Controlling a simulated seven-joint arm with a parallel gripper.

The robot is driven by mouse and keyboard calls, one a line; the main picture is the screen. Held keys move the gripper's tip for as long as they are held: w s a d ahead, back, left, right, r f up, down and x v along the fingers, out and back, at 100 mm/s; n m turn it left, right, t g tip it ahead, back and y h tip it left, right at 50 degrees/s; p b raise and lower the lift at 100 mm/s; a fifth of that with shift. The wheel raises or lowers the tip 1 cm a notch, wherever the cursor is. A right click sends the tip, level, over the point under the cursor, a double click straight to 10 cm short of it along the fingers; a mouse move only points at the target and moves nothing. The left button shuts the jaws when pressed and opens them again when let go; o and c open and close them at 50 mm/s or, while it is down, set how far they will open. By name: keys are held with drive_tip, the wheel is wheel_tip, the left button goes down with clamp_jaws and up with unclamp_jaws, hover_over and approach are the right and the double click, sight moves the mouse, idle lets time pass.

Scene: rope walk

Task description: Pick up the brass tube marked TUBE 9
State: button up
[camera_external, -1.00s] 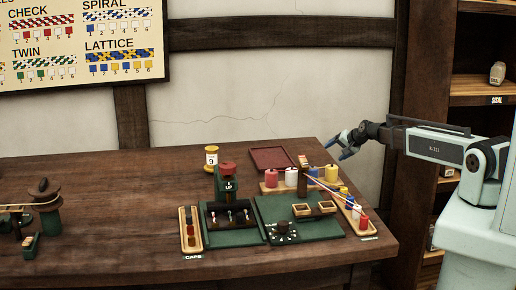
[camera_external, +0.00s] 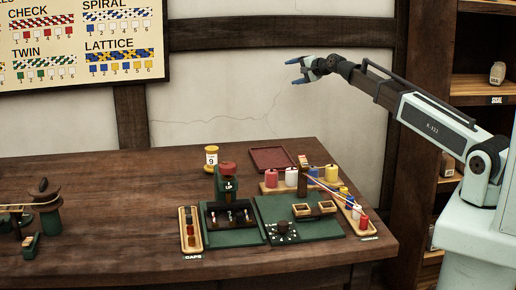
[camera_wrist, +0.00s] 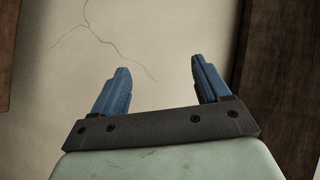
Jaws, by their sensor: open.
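A small upright yellow cylinder (camera_external: 211,158) with a white label reading 9 stands on the bench, behind the green press. It looks like the tube named in the task; the word TUBE is too small to read. My gripper (camera_external: 292,72) is high above the bench, up and to the right of the cylinder, well apart from it. In the wrist view my gripper (camera_wrist: 160,66) shows two blue fingers spread with nothing between them. Only the wall shows beyond them; the cylinder is not in that view.
A green press with a red top (camera_external: 228,172) stands in front of the cylinder. A dark red tray (camera_external: 272,159) lies to its right. Spools (camera_external: 291,177), a caps tray (camera_external: 190,232) and a green board (camera_external: 318,230) fill the bench's right part. The bench left of the cylinder is largely clear.

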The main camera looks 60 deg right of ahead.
drive_tip(key=w+a+r+n+y, duration=0.2)
drive_tip(key=w+a+n, duration=0.1)
drive_tip(key=a, duration=0.4)
drive_tip(key=n+g+y, duration=0.2)
drive_tip(key=n+g, duration=0.7)
drive_tip(key=n, duration=1)
approach(214, 152)
drive_tip(key=x, duration=0.9)
drive_tip(key=d+x, duration=0.1)
drive_tip(key=x, duration=0.3)
drive_tip(key=shift+w+f, duration=0.2)
drive_tip(key=shift+w, duration=0.25)
drive_tip(key=c, duration=1)
